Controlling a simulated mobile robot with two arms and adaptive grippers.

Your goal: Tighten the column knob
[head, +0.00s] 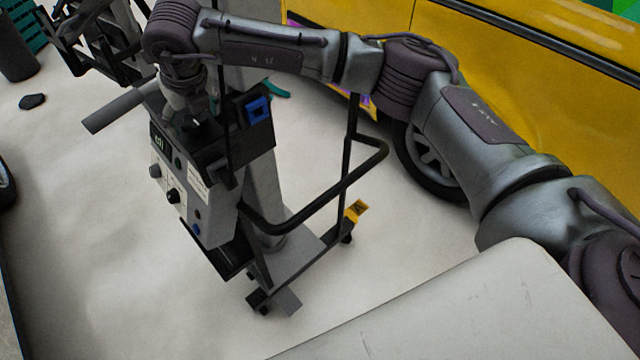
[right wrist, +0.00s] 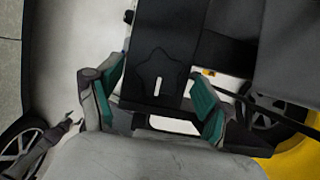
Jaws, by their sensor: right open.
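The column knob (right wrist: 160,75) shows in the right wrist view as a black star-shaped knob with a pale slot below its middle. My right gripper (right wrist: 158,88) is open there, with a green-padded finger on each side of the knob. The stand carries a control box (head: 178,195) with dials.
A black bent handle (head: 320,190) and a grey bar (head: 120,106) stick out from the stand. A yellow car (head: 520,80) stands behind and to the right. A pale surface (head: 480,310) fills the lower right. The floor left of the stand is mostly clear.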

